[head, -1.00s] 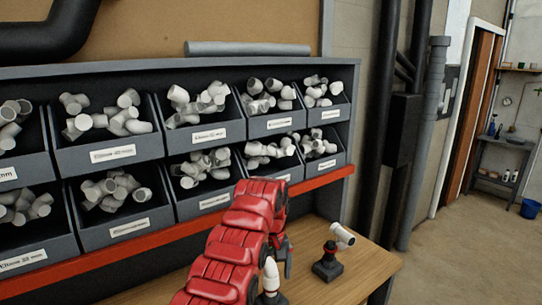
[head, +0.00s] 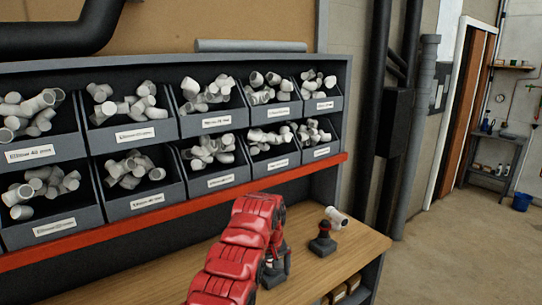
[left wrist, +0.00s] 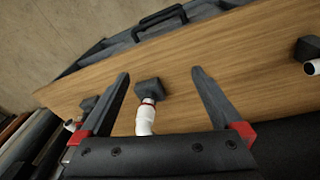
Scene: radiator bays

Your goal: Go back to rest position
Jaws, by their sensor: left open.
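My left arm, red, reaches over the wooden workbench (head: 350,255) in the head view. Its gripper there is mostly hidden behind the arm. In the left wrist view my left gripper (left wrist: 160,75) is open, with nothing held between its fingers. Beyond and between the fingers, in that picture, a white fitting (left wrist: 146,120) sits on a dark stand (left wrist: 151,88); it looks apart from both fingers. In the head view a white elbow fitting (head: 337,218) tops a black stand (head: 322,241), right of the arm. My right gripper is in no view.
Two rows of grey bins (head: 140,135) full of white pipe fittings stand behind the bench, above a red rail (head: 140,235). Dark vertical pipes (head: 375,130) rise to the right. Open floor (head: 450,250) lies further right.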

